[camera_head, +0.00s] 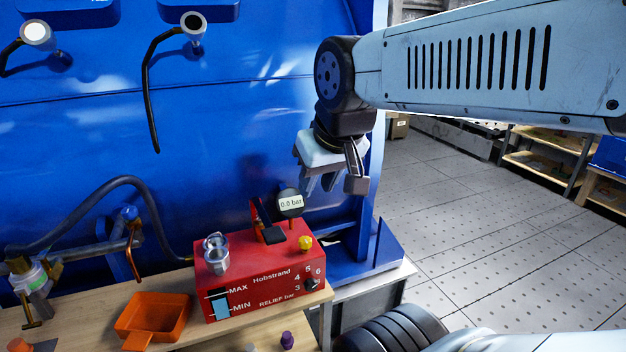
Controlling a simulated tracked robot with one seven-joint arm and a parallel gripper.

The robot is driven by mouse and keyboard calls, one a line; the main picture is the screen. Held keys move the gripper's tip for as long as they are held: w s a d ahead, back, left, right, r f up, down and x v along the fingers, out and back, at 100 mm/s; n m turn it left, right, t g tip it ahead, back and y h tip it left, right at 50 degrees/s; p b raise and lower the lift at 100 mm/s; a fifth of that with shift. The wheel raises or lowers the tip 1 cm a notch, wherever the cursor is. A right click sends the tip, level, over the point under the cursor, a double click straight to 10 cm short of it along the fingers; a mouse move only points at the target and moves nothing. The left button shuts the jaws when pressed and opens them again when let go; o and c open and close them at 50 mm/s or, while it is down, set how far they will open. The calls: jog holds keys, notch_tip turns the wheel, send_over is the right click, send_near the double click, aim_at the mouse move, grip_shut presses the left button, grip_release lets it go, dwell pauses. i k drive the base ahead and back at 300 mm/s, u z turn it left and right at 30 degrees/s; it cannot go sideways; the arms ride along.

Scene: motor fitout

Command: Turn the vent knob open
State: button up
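A red pump box (240,292) marked Hobstrand stands on the wooden bench. A small yellow knob (305,242) sits on its top at the right. No vent label can be read, so I cannot tell from markings which is the vent knob. My gripper (320,184) points down above and behind the box, clear of both knobs. Its fingers look apart with nothing between them.
A round gauge (290,203) reading 0.0 bar and a black lever (272,234) rise from the box top, near my gripper. A metal filler cap (215,255) is at its left. An orange tray (152,318) stands left. A blue panel (230,120) rises behind.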

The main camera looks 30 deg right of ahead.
aim_at(129, 213)
jog(key=u, duration=0.1)
jog(key=k, duration=0.5)
jog(key=u, duration=1.3)
jog(key=i, duration=1.15)
jog(key=z, duration=1.5)
